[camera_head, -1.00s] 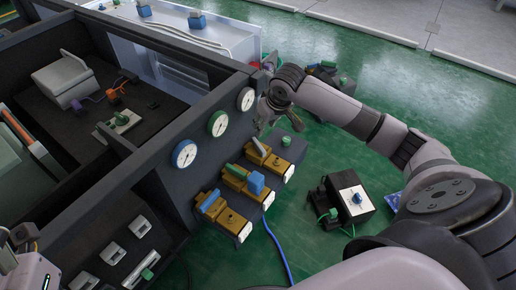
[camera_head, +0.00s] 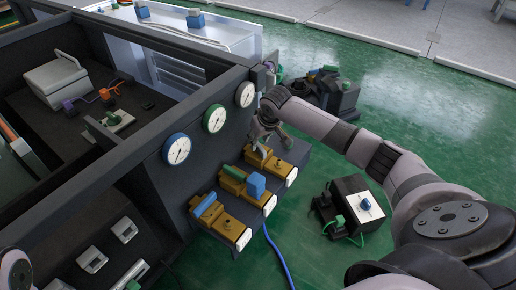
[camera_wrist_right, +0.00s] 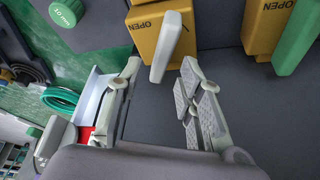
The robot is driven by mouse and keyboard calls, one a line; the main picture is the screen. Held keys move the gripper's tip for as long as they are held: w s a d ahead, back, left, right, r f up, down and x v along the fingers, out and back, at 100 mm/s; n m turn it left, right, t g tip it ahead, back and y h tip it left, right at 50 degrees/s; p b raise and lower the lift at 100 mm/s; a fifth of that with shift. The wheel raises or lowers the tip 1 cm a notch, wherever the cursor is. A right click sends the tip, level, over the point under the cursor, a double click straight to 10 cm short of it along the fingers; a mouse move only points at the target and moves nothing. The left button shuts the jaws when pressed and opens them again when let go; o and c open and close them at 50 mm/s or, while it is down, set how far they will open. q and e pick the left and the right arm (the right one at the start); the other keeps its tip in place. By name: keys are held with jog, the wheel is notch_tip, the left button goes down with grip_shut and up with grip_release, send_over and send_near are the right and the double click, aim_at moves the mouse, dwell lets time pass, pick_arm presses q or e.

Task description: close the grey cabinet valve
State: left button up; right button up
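The grey valve handle (camera_wrist_right: 172,45) is a pale flat lever on a yellow-brown body (camera_wrist_right: 149,25) marked OPEN. In the head view, this valve (camera_head: 284,168) is the farthest of three on the dark cabinet's ledge. My right gripper (camera_wrist_right: 161,68) is open, with the lever's near end between its two fingertips. I see gaps on both sides of the lever. In the head view, my right gripper (camera_head: 263,137) is just above and behind the lever and partly hides it. My left gripper's fingers are not in view; only a bit of my arm shows at the lower left.
Beside it are a green-handled valve (camera_head: 233,172) with a blue block and a blue-handled valve (camera_head: 205,205). A blue hose (camera_head: 279,259) lies below the ledge.

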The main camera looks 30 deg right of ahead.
jog(key=shift+b+x, duration=0.45)
jog(key=shift+x, duration=0.75)
grip_shut()
